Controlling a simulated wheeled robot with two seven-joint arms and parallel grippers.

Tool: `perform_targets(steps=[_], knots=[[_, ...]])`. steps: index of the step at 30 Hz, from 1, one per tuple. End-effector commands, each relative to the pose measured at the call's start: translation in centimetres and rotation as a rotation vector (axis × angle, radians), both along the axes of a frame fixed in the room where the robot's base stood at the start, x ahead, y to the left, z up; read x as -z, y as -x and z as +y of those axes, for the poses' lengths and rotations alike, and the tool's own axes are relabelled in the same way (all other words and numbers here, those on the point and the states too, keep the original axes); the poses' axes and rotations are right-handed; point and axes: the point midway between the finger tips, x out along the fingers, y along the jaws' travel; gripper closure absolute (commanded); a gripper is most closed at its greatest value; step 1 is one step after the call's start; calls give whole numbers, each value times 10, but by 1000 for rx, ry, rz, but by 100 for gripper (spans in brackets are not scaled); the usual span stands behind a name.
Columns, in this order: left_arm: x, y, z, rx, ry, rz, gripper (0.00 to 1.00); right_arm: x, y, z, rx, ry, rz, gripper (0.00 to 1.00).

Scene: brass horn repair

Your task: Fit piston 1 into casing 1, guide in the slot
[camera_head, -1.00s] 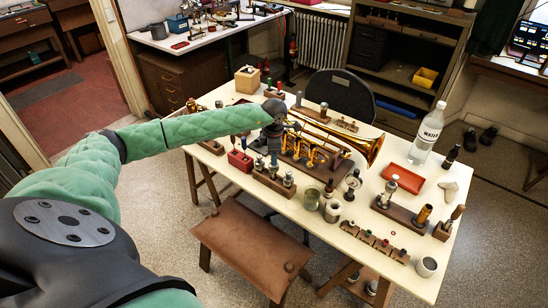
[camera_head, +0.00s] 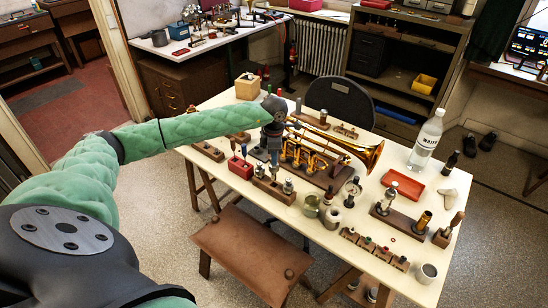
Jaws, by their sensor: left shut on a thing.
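The brass horn (camera_head: 350,146) lies on a wooden stand across the middle of the table, its bell to the right. Its upright valve casings (camera_head: 305,158) stand at its middle; the slot is too small to make out. My left gripper (camera_head: 274,156) points down just left of the casings, above the wooden piston block (camera_head: 270,188). It is shut on a slim metal piston, taken to be piston 1, (camera_head: 275,170) whose lower end is at the block; I cannot tell whether it is clear of it. Another piston (camera_head: 288,186) stands in the block. My right gripper is not in view.
A red block with tools (camera_head: 240,168) stands left of the piston block. Jars (camera_head: 311,206), a gauge stand (camera_head: 353,188) and a rack of small parts (camera_head: 372,249) stand in front of the horn. A red tray (camera_head: 404,184) and a water bottle (camera_head: 427,138) are at right.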

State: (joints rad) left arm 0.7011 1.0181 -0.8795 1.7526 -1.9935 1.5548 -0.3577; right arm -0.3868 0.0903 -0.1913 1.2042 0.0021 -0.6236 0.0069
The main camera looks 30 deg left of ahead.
Motion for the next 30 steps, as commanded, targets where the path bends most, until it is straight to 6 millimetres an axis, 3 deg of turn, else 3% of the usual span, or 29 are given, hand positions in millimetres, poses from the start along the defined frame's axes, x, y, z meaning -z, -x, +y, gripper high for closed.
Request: perform_targets(steps=[30], knots=[[-34,0,0,0,-1,-1,100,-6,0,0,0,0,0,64]])
